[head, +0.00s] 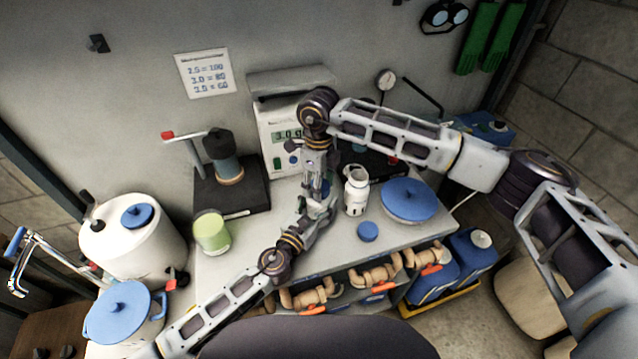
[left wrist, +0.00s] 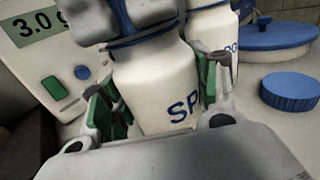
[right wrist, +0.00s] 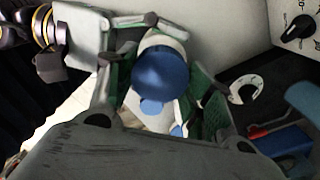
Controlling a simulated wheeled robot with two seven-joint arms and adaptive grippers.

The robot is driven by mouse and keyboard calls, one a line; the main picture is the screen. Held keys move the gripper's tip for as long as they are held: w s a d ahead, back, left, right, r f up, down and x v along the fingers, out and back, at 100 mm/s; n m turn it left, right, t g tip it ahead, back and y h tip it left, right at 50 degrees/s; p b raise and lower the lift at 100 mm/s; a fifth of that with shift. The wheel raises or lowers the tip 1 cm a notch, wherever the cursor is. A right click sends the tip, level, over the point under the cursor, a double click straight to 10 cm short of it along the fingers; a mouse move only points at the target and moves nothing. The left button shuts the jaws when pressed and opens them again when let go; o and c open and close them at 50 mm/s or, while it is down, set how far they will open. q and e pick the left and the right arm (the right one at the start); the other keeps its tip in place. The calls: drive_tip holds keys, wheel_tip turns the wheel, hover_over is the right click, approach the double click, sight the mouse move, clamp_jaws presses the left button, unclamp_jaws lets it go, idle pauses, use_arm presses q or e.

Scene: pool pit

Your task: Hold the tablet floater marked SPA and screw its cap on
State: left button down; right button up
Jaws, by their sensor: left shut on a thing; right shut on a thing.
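The white tablet floater marked SPA (left wrist: 155,85) stands upright between the green-padded fingers of my left gripper (head: 320,208), which is shut on its body. My right gripper (head: 317,178) comes down from above, over the floater's neck, and is shut on a blue cap (right wrist: 160,72). The cap is at the floater's top; its fit on the neck is hidden by the fingers. A second white floater (head: 355,190), with part of a marking showing in the left wrist view (left wrist: 222,48), stands just right. Another blue cap (head: 368,231) lies loose on the bench (head: 270,236).
A tester with a 3.0 display (head: 285,137) stands behind the grippers. A blue-lidded bowl (head: 409,198) is at the right, a green-topped cup (head: 211,232) at the left. A black-based stand (head: 230,190) is at the back left. The bench front has some clear room.

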drive_tip(key=shift+m, duration=1.1)
drive_tip(key=o, duration=1.1)
drive_tip(key=shift+r, duration=2.25)
drive_tip(key=shift+c, duration=0.3)
